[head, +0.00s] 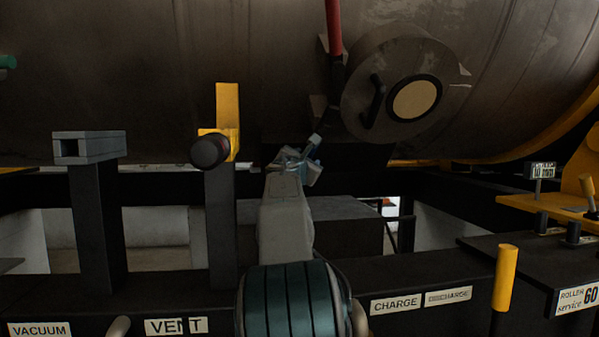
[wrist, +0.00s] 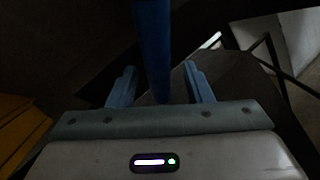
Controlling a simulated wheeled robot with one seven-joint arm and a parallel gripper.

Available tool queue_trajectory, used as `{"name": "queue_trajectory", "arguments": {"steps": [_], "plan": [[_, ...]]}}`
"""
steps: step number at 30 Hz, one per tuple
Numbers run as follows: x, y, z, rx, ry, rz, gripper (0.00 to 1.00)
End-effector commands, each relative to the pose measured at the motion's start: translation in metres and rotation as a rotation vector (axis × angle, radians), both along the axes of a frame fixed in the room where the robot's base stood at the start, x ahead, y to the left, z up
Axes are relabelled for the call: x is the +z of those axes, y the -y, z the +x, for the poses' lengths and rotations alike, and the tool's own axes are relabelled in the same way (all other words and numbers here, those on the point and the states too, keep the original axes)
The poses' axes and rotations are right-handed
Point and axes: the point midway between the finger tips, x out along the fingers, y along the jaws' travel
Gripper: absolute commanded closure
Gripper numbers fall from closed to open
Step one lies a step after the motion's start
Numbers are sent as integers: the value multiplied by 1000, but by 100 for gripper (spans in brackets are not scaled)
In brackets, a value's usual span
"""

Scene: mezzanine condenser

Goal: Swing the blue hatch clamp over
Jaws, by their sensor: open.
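In the wrist view a blue bar (wrist: 153,45), which looks like the blue hatch clamp, comes down from the top edge into the space between the two fingers of my gripper (wrist: 160,72). The fingers stand apart, with a dark gap on each side of the bar; contact with it does not show. In the head view my gripper (head: 297,158) is in front of the dark area below the large drum. A pale blue piece shows at its upper right; I cannot tell whether it is a finger or the clamp. The clamp's pivot is hidden.
A round hatch (head: 415,98) with a black handle and a red bar (head: 334,30) sit on the drum above right. A yellow bracket with a black knob (head: 210,151) stands to the left. A yellow post (head: 505,278) rises at the front right.

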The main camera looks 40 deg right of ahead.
Motion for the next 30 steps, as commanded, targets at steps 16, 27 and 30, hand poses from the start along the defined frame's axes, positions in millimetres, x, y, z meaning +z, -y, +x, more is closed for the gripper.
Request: {"name": "queue_trajectory", "arguments": {"steps": [16,27,30], "plan": [[-13,-73,-60,-1,1,-1,54],[-13,-87,-72,-5,-1,-1,54],[-13,-87,-72,-5,-1,-1,54]]}}
